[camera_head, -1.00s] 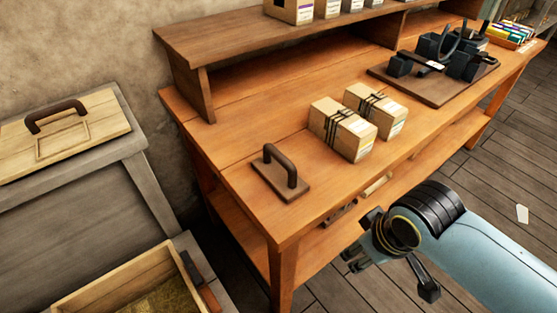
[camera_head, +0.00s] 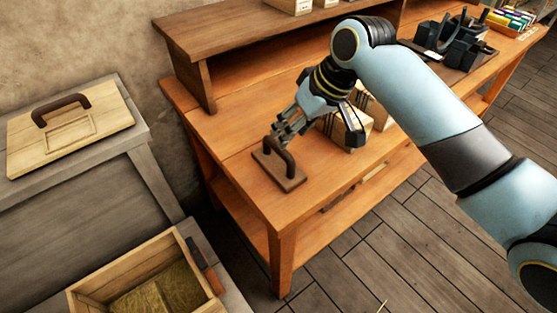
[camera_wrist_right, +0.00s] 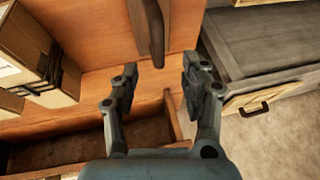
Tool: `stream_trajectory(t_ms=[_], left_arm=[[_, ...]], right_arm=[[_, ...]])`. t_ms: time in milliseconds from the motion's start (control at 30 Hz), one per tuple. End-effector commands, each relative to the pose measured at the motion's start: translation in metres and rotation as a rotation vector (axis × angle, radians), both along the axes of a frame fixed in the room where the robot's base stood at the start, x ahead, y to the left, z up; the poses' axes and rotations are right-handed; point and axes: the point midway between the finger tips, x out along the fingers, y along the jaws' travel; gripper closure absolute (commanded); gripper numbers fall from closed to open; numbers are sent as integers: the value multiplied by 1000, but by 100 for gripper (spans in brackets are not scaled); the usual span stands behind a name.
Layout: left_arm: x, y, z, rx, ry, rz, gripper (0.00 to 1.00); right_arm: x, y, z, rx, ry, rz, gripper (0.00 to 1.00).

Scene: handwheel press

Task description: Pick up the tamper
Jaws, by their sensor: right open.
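The tamper (camera_head: 291,184) is a flat brown plate with a dark arched handle. It lies on the near left end of the wooden bench. My right gripper (camera_head: 281,131) is open and empty, just above the back of the tamper's handle. In the right wrist view, the handle (camera_wrist_right: 151,27) shows ahead of my open fingers (camera_wrist_right: 160,76), in line with the gap between them. The handle looks apart from the fingers. My left gripper is not in view.
Wrapped bundles (camera_head: 342,133) stand beside my right gripper, partly hidden by it. A raised shelf (camera_head: 240,38) runs along the back. A wooden lid with a handle (camera_head: 90,140) lies on the grey stand at left, and an open wooden box (camera_head: 90,296) is at lower left.

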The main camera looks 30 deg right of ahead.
Motion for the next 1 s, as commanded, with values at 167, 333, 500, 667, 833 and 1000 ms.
stream_trajectory(t_ms=[167, 333, 500, 667, 833, 1000], left_arm=[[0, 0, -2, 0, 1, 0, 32], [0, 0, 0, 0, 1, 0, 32], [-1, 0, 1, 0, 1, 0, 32], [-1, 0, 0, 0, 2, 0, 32], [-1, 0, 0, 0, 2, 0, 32], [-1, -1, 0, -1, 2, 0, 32]], right_arm=[[9, 6, -24, 0, 1, -1, 54], [13, 9, -37, 0, 2, -1, 54], [21, 13, -63, 1, 2, 0, 54], [26, 16, -76, -2, 0, 0, 54], [26, 16, -76, -3, -1, 1, 54], [26, 15, -76, -2, 0, 0, 70]])
